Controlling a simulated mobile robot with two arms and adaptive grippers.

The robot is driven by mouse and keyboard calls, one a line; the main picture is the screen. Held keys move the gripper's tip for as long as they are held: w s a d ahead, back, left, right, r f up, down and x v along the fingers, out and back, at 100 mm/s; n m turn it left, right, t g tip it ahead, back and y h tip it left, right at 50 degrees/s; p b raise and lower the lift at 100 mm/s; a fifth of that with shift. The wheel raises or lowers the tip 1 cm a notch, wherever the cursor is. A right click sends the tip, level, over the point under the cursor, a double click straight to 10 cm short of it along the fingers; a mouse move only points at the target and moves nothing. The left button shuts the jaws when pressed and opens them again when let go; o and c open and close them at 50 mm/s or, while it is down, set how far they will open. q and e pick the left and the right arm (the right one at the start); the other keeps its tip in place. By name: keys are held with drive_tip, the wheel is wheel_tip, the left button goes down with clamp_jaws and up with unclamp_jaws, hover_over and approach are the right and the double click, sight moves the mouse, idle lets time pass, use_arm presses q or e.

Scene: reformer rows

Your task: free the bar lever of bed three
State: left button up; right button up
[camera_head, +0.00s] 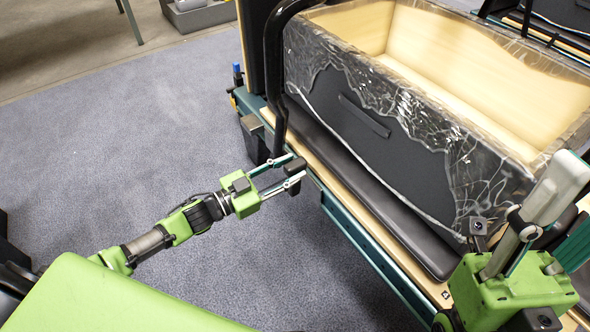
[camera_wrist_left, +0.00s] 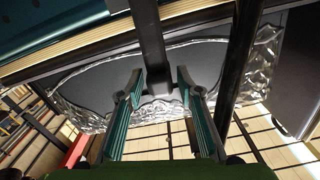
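My left gripper (camera_head: 290,172) is at the near edge of the reformer bed (camera_head: 372,244). In the left wrist view its teal-padded fingers (camera_wrist_left: 160,92) stand apart, with the end of a dark bar (camera_wrist_left: 151,45) between them. I cannot tell whether they touch it, or whether it is the lever. A dark block (camera_head: 296,175) shows at the fingertips in the head view. The black bar (camera_head: 275,70) rises at the bed's left end. My right gripper's green body (camera_head: 510,285) is at lower right; its finger opening is unclear.
A wooden box (camera_head: 440,45) partly wrapped in clear plastic stands on the bed beside a black pad (camera_head: 380,205). A blue-tipped part (camera_head: 237,72) sticks up at the bed's left end. The grey carpet (camera_head: 130,130) to the left is clear.

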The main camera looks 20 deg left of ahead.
use_arm(q)
drive_tip(key=shift+x, duration=0.95)
clamp_jaws()
